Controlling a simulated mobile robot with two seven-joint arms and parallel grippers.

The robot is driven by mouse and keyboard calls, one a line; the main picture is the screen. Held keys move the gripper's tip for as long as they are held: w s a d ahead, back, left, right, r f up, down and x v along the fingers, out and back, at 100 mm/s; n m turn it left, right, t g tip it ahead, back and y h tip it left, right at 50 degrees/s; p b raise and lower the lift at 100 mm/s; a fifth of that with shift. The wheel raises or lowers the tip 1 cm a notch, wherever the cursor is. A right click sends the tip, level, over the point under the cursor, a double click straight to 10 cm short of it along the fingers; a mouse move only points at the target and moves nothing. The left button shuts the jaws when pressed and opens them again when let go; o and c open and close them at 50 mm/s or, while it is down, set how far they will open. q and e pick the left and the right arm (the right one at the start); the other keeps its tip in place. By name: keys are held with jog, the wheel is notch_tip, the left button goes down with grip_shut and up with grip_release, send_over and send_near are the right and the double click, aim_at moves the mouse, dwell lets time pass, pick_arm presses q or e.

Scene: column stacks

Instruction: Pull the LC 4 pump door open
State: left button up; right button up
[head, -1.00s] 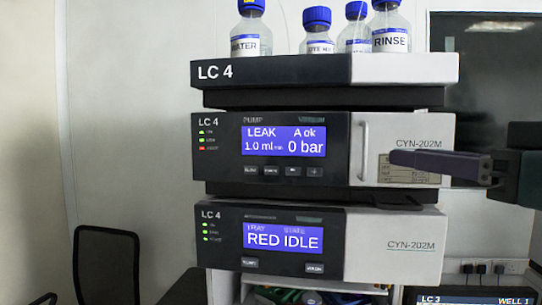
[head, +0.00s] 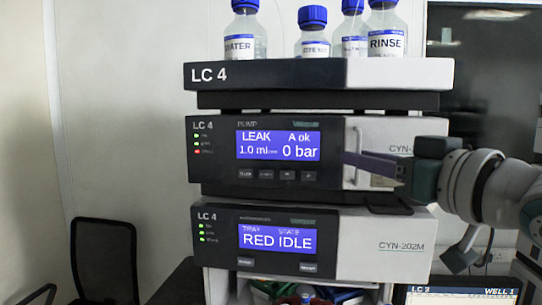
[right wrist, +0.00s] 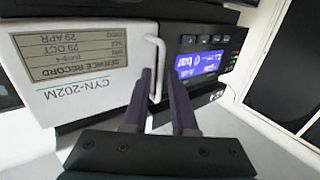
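The LC 4 pump (head: 262,185) is the middle unit of the stack, with a blue screen reading LEAK and 0 bar. Its white right-hand door (head: 400,130) looks shut and flush with the front. The upright door handle (head: 353,135) stands at the door's left edge; it also shows in the right wrist view (right wrist: 159,58). My right gripper (head: 347,162) is at the handle's lower part. In the right wrist view, its two dark fingers (right wrist: 160,78) are apart, one each side of the handle, with gaps showing. My left gripper is out of view.
Several blue-capped bottles (head: 383,32) stand on the top LC 4 unit (head: 270,74). The lower LC 4 unit (head: 275,268) sits below the pump. A black chair (head: 104,260) is at the left, and an LC 3 screen (head: 462,295) is at the lower right.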

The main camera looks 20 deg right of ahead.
grip_shut()
dwell(1.1)
